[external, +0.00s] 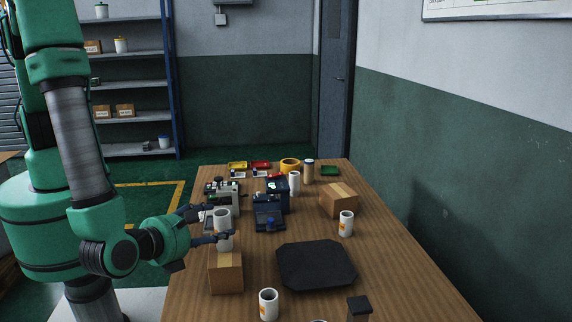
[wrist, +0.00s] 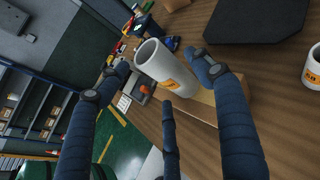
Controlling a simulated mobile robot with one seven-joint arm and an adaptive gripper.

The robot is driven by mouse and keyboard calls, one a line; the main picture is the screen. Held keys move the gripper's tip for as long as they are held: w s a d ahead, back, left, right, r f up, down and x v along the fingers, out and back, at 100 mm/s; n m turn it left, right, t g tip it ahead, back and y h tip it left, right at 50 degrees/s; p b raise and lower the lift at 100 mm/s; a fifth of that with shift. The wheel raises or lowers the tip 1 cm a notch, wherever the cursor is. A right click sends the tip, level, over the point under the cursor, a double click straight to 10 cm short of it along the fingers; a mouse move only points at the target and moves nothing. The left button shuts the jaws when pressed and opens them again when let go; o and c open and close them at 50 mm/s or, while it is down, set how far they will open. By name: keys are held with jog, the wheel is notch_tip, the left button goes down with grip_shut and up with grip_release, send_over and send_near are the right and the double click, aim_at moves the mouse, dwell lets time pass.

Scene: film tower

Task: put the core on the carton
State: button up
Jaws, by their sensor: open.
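A white core (external: 223,219) with an orange label stands upright on the brown carton (external: 226,272) at the table's near left, over the carton's far part. In the wrist view the core (wrist: 160,66) shows its open top, and its lower end meets the carton (wrist: 203,107). My gripper (external: 213,224) reaches in from the left at the core's height. In the wrist view my gripper's fingers (wrist: 161,66) are spread around the core, with gaps visible on its sides. The exact contact under the core is partly hidden.
Other white cores stand at the front (external: 268,304) and right (external: 346,223). A black tray (external: 316,266) lies right of the carton. Dark devices (external: 268,212) and a second carton (external: 339,200) stand behind. Bare wood is free along the right edge.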

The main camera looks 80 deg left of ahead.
jog(key=p+v, duration=0.1)
jog(key=v, duration=0.7)
jog(key=shift+s+r, duration=0.1)
dwell(0.4)
jog(key=s+a+r+n+g+h, duration=0.1)
jog(key=a+r+n+g+h, duration=0.5)
jog(key=a+r+n, duration=1)
jog(key=s+a+r+n+t+h, duration=0.1)
jog(key=s+a+r+n, duration=0.3)
jog(key=r, duration=0.5)
jog(key=s+a+r+n+t+h, duration=0.2)
jog(key=s+a+r+n+h, duration=0.2)
jog(key=s+a+r, duration=0.3)
notch_tip(320, 180, up, 3)
jog(key=shift+s+a+r+n, duration=0.15)
jog(key=shift+s+a+n, duration=0.35)
jog(key=shift+a, duration=0.7)
jog(key=shift+w, duration=0.1)
